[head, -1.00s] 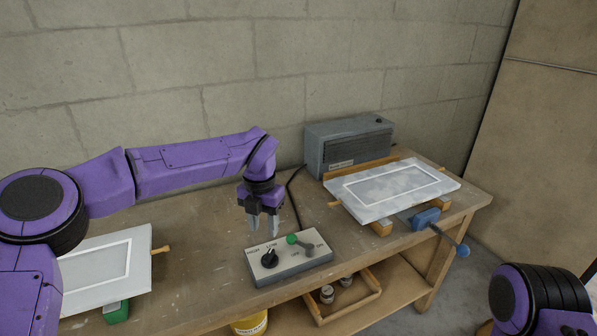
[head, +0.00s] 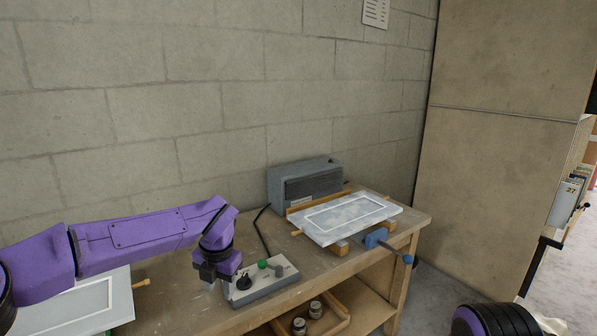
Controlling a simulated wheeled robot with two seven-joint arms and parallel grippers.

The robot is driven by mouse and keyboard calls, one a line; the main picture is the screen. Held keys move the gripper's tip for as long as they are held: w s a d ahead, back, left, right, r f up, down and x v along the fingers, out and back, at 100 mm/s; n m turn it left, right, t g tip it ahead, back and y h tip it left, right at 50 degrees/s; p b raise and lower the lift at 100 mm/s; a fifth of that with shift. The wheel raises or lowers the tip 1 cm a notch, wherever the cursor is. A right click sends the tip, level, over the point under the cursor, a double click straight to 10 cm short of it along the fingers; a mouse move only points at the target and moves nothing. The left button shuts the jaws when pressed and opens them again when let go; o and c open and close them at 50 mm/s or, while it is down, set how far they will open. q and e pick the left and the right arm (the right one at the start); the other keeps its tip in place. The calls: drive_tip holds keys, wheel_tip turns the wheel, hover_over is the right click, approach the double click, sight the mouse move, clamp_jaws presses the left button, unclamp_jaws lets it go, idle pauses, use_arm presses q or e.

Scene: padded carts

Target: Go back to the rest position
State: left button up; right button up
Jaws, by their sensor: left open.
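My left gripper (head: 213,283) hangs from the purple left arm (head: 135,238), pointing down by the left end of the grey control box (head: 262,283). Its fingers are small in this view and it holds nothing that I can see. The control box has a black knob and a green-tipped lever. Of my right arm only a black and purple part (head: 490,320) shows at the lower right edge; the right gripper is not in view.
The wooden bench (head: 345,262) bears a grey heater-like unit (head: 303,184) and a white framed panel (head: 345,216) on wooden blocks beside a blue clamp (head: 376,238). Another panel (head: 85,304) lies at left. A shelf with jars is below. A tall brown board (head: 500,150) stands at right.

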use_arm(q)
drive_tip(key=s+a+f+m+t+y, duration=0.1)
drive_tip(key=s+f+m+t, duration=0.1)
drive_tip(key=s+f+m, duration=0.35)
drive_tip(key=s+a+f+m+t+y, duration=0.1)
drive_tip(key=s+a+f+m+t, duration=0.15)
drive_tip(key=f+m, duration=0.6)
drive_tip(key=s+a+f+m+t+y, duration=0.1)
drive_tip(key=s+f+m, duration=0.25)
drive_tip(key=f, duration=0.75)
drive_tip(key=s+a+f+m+g, duration=0.1)
drive_tip(key=s+a+f+m, duration=0.1)
drive_tip(key=s, duration=0.6)
drive_tip(key=s+a+f+m+g, duration=0.1)
drive_tip(key=s+a+f+m, duration=0.2)
drive_tip(key=s, duration=0.6)
drive_tip(key=s+a+f+m+g, duration=0.2)
drive_tip(key=s+m, duration=0.1)
drive_tip(key=s, duration=0.6)
drive_tip(key=shift+a+f+h, duration=0.25)
drive_tip(key=shift+h, duration=0.15)
